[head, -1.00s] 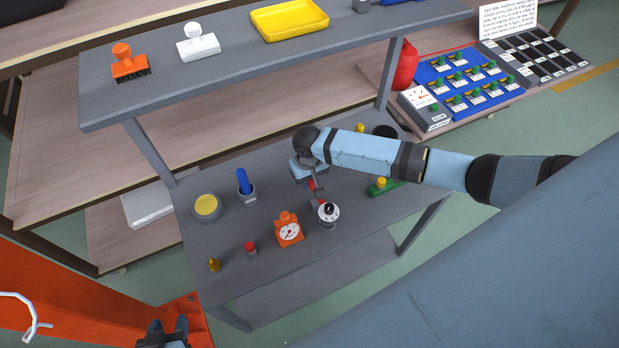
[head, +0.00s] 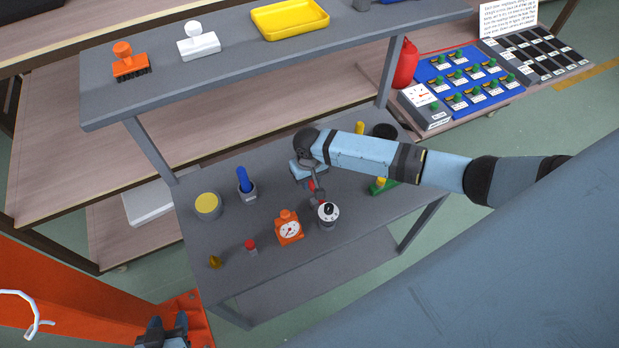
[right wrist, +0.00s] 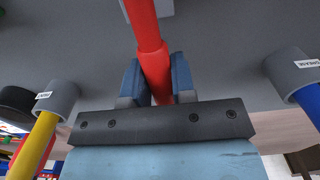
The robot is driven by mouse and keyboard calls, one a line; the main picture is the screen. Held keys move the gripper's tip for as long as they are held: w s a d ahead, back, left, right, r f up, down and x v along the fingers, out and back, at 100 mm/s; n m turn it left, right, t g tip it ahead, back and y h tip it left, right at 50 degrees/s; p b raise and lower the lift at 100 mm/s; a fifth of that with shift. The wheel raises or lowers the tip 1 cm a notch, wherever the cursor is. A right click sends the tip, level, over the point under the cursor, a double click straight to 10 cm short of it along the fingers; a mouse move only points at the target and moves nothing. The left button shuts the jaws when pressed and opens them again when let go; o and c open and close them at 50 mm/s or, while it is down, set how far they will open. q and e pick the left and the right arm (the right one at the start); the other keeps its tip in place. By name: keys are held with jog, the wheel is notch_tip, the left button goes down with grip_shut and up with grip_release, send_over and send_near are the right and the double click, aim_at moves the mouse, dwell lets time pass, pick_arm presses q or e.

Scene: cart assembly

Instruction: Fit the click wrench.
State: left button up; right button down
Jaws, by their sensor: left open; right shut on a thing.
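The click wrench, as far as I can tell, is the red-handled tool (head: 312,186) over the lower cart shelf. In the right wrist view its red handle (right wrist: 147,30) runs between the fingers of my right gripper (right wrist: 156,85). My right gripper (head: 311,180) is shut on this handle. The tool's far end lies close to a grey round piece with a white dial (head: 328,211); I cannot tell whether they touch. My left gripper (head: 168,328) is open and empty at the bottom left, away from the cart.
On the cart's lower shelf (head: 275,210) stand an orange gauge (head: 288,229), a red-topped piece (head: 251,247), a yellow-topped pot (head: 207,205), a cup with a blue handle (head: 246,185) and a green piece (head: 384,187). The upper shelf (head: 240,60) overhangs the back.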

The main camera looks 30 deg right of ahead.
jog(key=shift+f+b, duration=0.35)
jog(key=shift+f, duration=0.6)
jog(key=c, duration=0.9)
grip_release()
jog(key=shift+o, duration=0.2)
notch_tip(320, 180, up, 14)
jog(key=shift+w, duration=0.2)
jog(key=shift+f, duration=0.1)
